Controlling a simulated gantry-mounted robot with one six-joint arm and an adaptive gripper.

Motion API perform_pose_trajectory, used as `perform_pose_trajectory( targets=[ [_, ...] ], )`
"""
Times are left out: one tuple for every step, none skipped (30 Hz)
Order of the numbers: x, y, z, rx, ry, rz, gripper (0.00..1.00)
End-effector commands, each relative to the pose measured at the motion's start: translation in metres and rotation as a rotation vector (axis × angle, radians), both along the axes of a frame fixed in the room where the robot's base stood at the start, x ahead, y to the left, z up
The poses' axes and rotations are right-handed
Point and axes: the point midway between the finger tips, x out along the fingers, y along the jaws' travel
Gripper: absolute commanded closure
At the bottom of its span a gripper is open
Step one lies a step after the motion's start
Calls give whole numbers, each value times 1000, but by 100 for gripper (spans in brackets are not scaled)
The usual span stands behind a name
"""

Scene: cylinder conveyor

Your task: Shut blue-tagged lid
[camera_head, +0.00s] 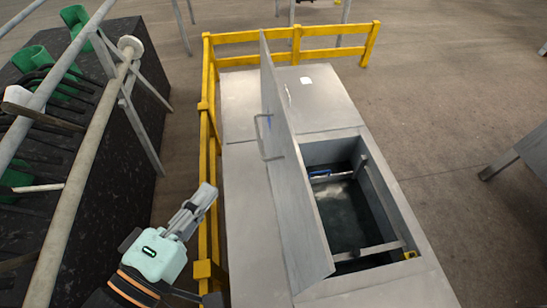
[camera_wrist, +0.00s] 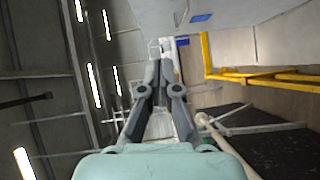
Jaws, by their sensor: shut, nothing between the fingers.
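The lid (camera_head: 290,180) is a grey metal panel that stands open and nearly upright along the left side of a rectangular hatch opening (camera_head: 345,220). A bar handle (camera_head: 265,148) is on its left face, with a small blue patch beside it. In the wrist view a grey panel with a blue tag (camera_wrist: 201,18) is at the top, probably the lid. My gripper (camera_head: 206,191) is left of the lid, near the yellow railing, apart from the lid and handle. Its fingers are together and empty; they also show in the wrist view (camera_wrist: 163,62).
A yellow railing (camera_head: 290,31) runs along the left and back of the grey platform (camera_head: 245,205). Inside the opening are bars and a blue item (camera_head: 320,173). A dark block with pipes and green parts (camera_head: 90,150) stands left. Floor to the right is mostly clear.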

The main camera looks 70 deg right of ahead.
Motion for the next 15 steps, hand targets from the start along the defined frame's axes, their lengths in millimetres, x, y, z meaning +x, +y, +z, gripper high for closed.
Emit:
perform_pose_trajectory(
  targets=[
    [-7, 5, 8, -30, 38, -63, 100],
    [-12, 8, 13, -45, 56, -97, 100],
    [-17, 11, 18, -59, 76, -131, 100],
    [-20, 13, 21, -65, 87, -149, 100],
    [-22, 14, 23, -72, 93, -163, 100],
    [-23, 15, 24, -75, 98, -172, 100],
    [-24, 15, 25, -76, 101, -175, 100],
    [-24, 15, 25, -77, 101, -176, 100],
    [-24, 14, 25, -77, 101, -176, 100],
    [-24, 12, 25, -76, 100, -176, 100],
    [-25, 10, 25, -76, 100, -176, 100],
    [-26, 7, 25, -75, 100, -176, 100],
    [-27, 3, 25, -76, 100, -177, 100],
    [-28, -1, 25, -76, 99, -177, 100],
    [-30, -8, 25, -76, 99, -177, 100]
  ],
)
